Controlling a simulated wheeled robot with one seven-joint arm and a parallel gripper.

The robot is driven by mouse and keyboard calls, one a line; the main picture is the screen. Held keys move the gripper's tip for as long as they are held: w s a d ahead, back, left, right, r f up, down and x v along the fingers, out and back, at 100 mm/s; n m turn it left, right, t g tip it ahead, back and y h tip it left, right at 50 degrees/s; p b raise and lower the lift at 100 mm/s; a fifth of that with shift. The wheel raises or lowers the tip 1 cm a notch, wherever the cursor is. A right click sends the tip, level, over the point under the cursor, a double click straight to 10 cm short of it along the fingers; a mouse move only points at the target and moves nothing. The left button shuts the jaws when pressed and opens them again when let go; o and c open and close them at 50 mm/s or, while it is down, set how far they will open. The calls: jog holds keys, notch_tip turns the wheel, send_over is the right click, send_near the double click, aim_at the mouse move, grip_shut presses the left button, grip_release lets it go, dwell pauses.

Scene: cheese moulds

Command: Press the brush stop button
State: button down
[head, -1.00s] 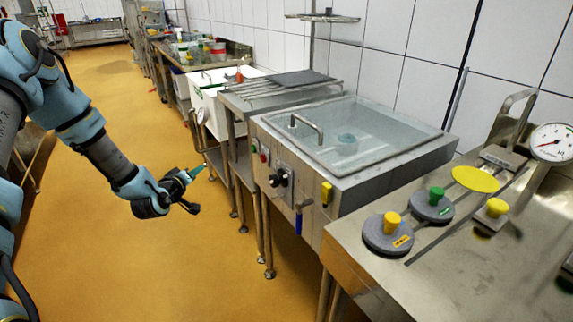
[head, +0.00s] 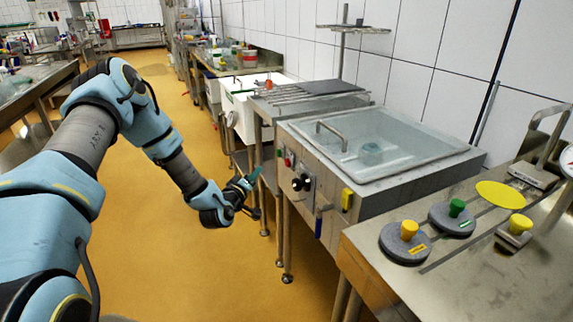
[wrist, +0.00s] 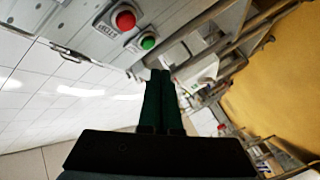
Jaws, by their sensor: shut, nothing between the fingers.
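The brush machine (head: 325,190) is a steel tub with a clear lid. Its front panel carries a red button (head: 287,162) and a green button (head: 279,153). In the wrist view the fingertips (wrist: 160,74) appear apart from both buttons.
Black knobs (head: 302,182), a yellow part (head: 347,199) and a blue handle (head: 319,222) sit on the machine front. A steel table (head: 400,270) with weights and a gauge stands right. A white sink (head: 245,110) is behind. The yellow floor is open at left.

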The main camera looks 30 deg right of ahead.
aim_at(288, 163)
jog(key=d+b, duration=0.1)
jog(key=d, duration=0.6)
jog(key=shift+s, duration=0.4)
jog(key=shift+d, duration=0.15)
dwell(1.5)
jog(key=shift+d+b, duration=0.35)
jog(key=shift+s+d+b, duration=0.15)
jog(key=shift+d+b, duration=0.15)
jog(key=shift+d, duration=0.2)
dwell(0.7)
jog(key=shift+a, duration=0.9)
